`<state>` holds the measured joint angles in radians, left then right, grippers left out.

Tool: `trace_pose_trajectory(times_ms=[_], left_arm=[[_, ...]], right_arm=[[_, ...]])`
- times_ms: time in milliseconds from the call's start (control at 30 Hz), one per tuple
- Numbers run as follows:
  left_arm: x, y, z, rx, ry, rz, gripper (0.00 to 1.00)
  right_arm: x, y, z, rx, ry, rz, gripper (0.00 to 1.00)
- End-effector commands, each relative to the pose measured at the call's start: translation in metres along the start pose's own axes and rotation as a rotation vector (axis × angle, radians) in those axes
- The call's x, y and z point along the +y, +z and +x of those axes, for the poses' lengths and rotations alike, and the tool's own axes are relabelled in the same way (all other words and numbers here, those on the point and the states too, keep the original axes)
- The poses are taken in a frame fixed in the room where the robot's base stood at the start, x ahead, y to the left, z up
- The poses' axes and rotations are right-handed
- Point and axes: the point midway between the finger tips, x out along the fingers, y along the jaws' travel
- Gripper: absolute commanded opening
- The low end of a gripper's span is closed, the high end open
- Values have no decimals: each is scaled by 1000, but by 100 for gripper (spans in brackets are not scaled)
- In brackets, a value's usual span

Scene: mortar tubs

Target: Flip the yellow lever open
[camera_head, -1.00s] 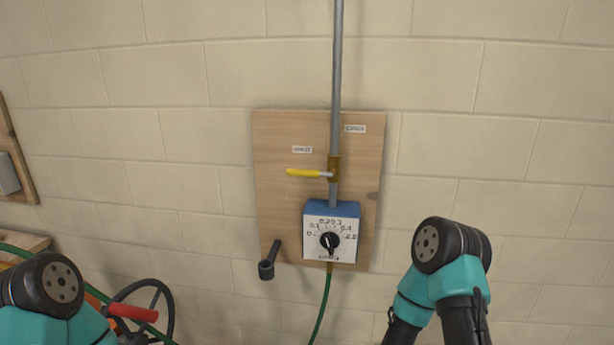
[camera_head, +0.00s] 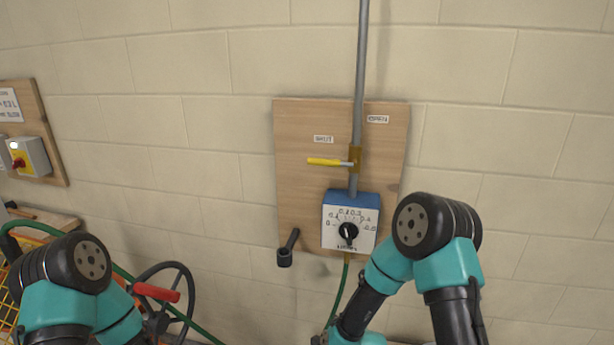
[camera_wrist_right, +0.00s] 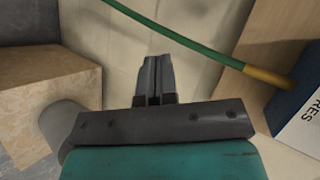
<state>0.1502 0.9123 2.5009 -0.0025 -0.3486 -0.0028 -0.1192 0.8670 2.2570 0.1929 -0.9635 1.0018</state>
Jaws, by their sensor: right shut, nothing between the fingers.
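The yellow lever (camera_head: 324,161) sits on a brass valve (camera_head: 355,159) on a grey vertical pipe, in front of a wooden board (camera_head: 290,185). The lever lies roughly level and points left, below the SHUT label (camera_head: 323,139). An OPEN label (camera_head: 377,119) is at the upper right of the board. My right gripper (camera_wrist_right: 155,65) shows in the right wrist view, shut and empty, with its fingers together. It is apart from the lever, which is not in that view. In the head view my right arm stands at the lower right. My left gripper is not in view.
A blue and white dial box (camera_head: 350,222) sits below the valve, with a green hose (camera_head: 341,290) under it. The hose also crosses the right wrist view (camera_wrist_right: 180,38). A dark crank handle (camera_head: 287,250) and a red-handled wheel (camera_head: 157,291) are at left.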

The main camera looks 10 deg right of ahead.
Motion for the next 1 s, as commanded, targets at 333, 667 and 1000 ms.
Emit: trace_pose_trajectory(times_ms=[333,667,1000], left_arm=[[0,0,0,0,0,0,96],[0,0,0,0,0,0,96],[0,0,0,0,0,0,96]], right_arm=[[-123,10,2,88,-403,467,0],[-228,26,-31,-2,-816,919,0],[-310,49,-88,-260,-1216,1330,0]])
